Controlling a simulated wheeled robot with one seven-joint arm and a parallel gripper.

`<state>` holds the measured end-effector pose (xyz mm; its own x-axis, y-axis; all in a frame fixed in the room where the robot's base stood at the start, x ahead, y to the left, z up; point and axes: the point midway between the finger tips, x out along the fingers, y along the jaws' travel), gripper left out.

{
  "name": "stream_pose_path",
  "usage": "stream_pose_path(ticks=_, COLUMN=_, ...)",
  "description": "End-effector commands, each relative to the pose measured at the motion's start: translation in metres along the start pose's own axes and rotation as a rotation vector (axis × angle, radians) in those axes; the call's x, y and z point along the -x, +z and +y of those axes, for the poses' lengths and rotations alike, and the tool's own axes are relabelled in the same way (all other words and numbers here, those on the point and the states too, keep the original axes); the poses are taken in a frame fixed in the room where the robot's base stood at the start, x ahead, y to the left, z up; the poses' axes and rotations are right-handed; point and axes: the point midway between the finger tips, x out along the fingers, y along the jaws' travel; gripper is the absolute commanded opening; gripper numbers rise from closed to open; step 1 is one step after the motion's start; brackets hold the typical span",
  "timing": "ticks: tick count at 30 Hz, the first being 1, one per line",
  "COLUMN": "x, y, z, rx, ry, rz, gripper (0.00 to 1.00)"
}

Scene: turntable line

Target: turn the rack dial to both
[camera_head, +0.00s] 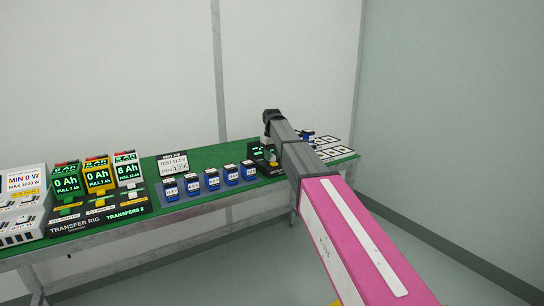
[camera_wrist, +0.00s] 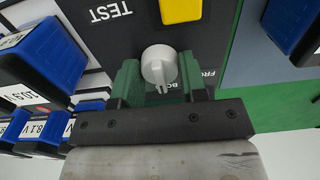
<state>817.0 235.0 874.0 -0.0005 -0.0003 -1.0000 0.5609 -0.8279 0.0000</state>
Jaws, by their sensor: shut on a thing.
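The rack dial (camera_wrist: 158,62) is a white round knob with a raised grip, on a dark panel in the wrist view. Its grip points down in the picture, toward a label of which only "BO" shows. Part of another label, "FRO", shows to its right, and "TEST" stands at its upper left. My gripper (camera_wrist: 158,76) has its two green fingers on either side of the knob and is shut on it. In the head view my arm reaches over the dark unit (camera_head: 256,151) at the bench's right part; the dial cannot be made out there.
A yellow block (camera_wrist: 181,10) sits on the panel just above the dial. Blue batteries (camera_wrist: 45,65) stand close on the left, and another blue block (camera_wrist: 295,22) at upper right. On the green bench (camera_head: 205,158), several blue batteries (camera_head: 212,178) and the transfer rig (camera_head: 95,218) stand further left.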

Motion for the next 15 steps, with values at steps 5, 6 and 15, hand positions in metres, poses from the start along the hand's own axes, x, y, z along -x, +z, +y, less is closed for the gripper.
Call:
stream_pose_path(ticks=5, x=0.0006, y=-0.0005, z=0.0000, rx=0.000, ry=0.000, rz=0.001, gripper=0.16)
stream_pose_path(ticks=6, x=0.0006, y=-0.0005, z=0.0000, rx=-0.001, ry=0.000, rz=0.001, gripper=0.42)
stream_pose_path(ticks=15, x=0.0003, y=-0.0003, z=0.0000, rx=-0.001, ry=0.000, rz=0.001, gripper=0.65)
